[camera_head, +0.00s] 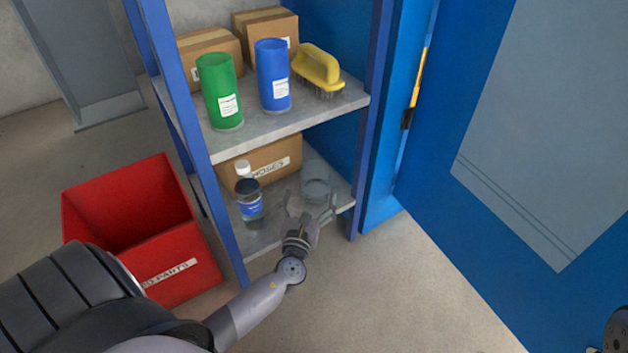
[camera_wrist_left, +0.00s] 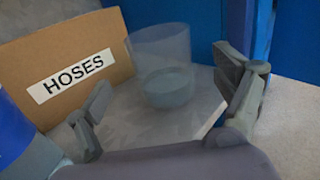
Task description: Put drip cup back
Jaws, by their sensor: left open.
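The drip cup appears to be the clear cup (camera_head: 317,183) standing upright on the lower shelf (camera_head: 275,229) of the blue cabinet, to the right of the hoses box. In the left wrist view the clear cup (camera_wrist_left: 163,66) stands beyond and between the fingers, with a greyish bottom. My left gripper (camera_head: 311,203) is open and empty at the front of the lower shelf, pointing at the cup. In the left wrist view its fingers (camera_wrist_left: 165,92) are spread wide, apparently apart from the cup. My right gripper cannot be made out.
A blue-labelled bottle (camera_head: 249,202) stands left of my gripper, before the hoses box (camera_head: 262,165). The upper shelf holds a green can (camera_head: 219,92), a blue can (camera_head: 272,76) and a yellow brush (camera_head: 318,68). A red bin (camera_head: 130,205) stands left; an open blue door (camera_head: 440,190) is right.

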